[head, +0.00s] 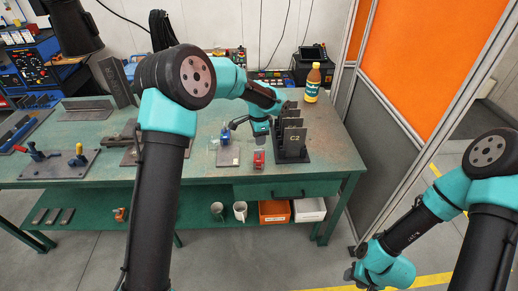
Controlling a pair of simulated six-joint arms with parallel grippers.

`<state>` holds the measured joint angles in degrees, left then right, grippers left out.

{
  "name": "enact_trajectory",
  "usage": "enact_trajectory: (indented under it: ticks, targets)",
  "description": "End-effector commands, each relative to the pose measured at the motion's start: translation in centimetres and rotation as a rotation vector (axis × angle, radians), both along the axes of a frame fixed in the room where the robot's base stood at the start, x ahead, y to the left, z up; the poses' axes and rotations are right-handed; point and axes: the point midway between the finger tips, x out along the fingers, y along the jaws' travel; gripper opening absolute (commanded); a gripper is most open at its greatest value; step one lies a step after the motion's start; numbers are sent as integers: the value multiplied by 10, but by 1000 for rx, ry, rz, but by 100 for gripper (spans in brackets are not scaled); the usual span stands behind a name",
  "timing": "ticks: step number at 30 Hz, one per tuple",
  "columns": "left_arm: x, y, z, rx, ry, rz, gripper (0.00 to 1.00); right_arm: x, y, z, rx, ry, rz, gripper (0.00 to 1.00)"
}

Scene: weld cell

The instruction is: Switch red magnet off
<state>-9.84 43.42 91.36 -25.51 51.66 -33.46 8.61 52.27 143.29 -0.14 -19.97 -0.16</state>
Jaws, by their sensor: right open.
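The red magnet (259,160) stands on the green table near its front edge, just left of the black rack marked C2. It is small here, so its switch position cannot be made out. My left arm reaches over the table, and its gripper (236,124) is above and to the left of the red magnet, apart from it. The fingers are too small to show whether they are open or shut. My right gripper (352,274) is low at the right, over the floor, well away from the table. It is open and empty.
A blue block-like device (228,155) stands left of the red magnet. The black C2 rack (292,140) rises close on its right. Mugs (240,211) and bins (274,211) sit on the lower shelf. An orange screen (430,65) bounds the right.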

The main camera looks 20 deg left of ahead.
Motion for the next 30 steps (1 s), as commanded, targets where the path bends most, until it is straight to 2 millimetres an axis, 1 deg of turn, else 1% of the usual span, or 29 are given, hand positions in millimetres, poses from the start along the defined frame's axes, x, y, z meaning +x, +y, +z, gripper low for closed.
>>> enact_trajectory:
  ticks: [1, 6, 10, 15, 23, 30]
  targets:
    - [-1, 0, -10, 1, 5, -1, 36, 0, 0, 0, 0, 0, 0, 43]
    - [-1, 0, -38, 1, 3, -1, 36, 0, 0, 0, 0, 0, 0, 43]
    - [0, 0, -53, 0, 2, 0, 36, 0, 0, 0, 0, 0, 0, 43]
    - [0, 0, -61, 0, 0, -1, 36, 0, 0, 0, 0, 0, 0, 43]
    - [0, 0, -62, 0, 0, -1, 36, 0, 0, 0, 0, 0, 0, 43]
    - [0, 0, -61, 0, 0, -1, 13, 0, 0, 0, 0, 0, 0, 43]
